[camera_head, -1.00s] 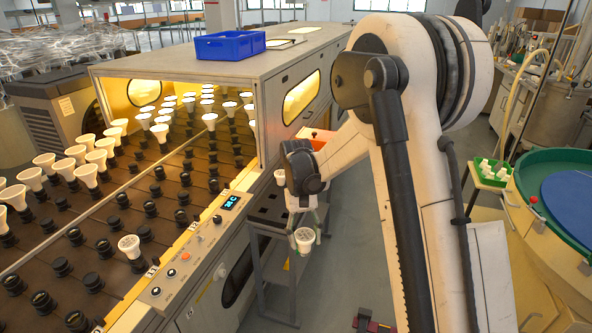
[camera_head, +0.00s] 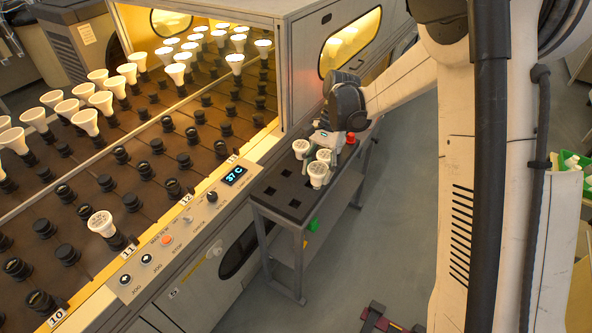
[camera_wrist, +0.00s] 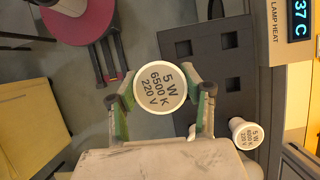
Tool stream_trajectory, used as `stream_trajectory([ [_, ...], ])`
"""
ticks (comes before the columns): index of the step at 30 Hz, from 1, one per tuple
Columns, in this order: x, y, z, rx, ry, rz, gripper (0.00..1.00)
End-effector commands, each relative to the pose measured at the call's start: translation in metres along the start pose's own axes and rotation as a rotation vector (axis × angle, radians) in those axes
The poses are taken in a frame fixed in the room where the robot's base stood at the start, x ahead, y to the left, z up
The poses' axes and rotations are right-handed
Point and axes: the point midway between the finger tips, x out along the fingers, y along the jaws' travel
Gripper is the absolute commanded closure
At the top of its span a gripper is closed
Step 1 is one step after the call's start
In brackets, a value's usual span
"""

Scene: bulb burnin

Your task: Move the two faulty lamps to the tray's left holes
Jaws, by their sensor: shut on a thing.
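My gripper (camera_wrist: 162,100) is shut on a white lamp (camera_wrist: 168,87) marked 5 W 6500 K 220 V. In the head view this held lamp (camera_head: 318,173) is over the right side of the dark tray (camera_head: 265,190). The tray's square holes show at its near end, and in the wrist view (camera_wrist: 205,62). Another lamp (camera_head: 300,147) stands at the tray's far left, marked 5 W in the wrist view (camera_wrist: 246,134). A third lamp (camera_head: 323,156) is just behind the held one. An unlit-looking lamp (camera_head: 101,222) sits on the belt near number 11.
The control panel (camera_head: 190,230) with its 37 C display runs along the tray's left. Glowing lamps (camera_head: 85,120) stand in rows on the belt (camera_head: 75,190). The oven (camera_head: 300,60) is behind. A green bin (camera_head: 568,165) is at right. The near tray end is clear.

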Motion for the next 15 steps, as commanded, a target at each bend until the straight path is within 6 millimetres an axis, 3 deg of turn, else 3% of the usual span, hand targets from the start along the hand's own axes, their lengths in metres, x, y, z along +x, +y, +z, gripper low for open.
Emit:
stream_trajectory([
  [7,0.011,-0.039,0.031,0.275,0.000,-0.114,0.84],
  [15,0.016,-0.050,0.038,0.366,-0.001,-0.149,0.84],
])
